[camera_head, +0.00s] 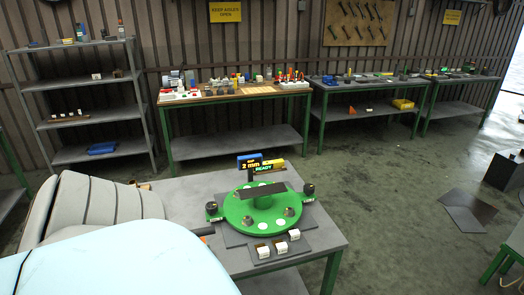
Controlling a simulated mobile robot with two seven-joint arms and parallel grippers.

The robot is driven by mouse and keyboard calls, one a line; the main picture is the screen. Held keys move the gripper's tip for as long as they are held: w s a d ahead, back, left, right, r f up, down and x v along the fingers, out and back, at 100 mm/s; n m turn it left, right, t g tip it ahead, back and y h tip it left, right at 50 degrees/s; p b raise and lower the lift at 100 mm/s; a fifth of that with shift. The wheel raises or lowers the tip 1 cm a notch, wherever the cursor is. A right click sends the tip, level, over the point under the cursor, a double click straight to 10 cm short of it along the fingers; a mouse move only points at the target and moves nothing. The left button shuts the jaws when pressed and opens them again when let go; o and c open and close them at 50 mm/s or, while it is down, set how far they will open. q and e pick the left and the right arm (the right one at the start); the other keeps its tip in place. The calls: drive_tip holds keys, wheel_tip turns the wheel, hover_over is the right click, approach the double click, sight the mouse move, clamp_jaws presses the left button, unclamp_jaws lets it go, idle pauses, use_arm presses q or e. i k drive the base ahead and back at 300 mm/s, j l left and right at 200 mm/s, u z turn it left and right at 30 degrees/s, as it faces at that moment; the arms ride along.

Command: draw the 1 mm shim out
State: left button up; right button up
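A green round plate (248,214) lies on the grey workbench (325,239) in front of me, with a dark flat bar (262,191) across its raised hub. A small display (250,162) behind it shows "2 mm" and "READY". I cannot pick out a 1 mm shim; the block labels are too small to read. Neither gripper is in view.
My light-blue and grey body parts cover the lower left. Dark knobs (308,188) flank the green plate. A loaded bench (236,96) and a grey shelf (98,112) stand by the wall.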

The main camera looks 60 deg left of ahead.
sight(293, 234)
drive_tip(key=u, duration=1.65)
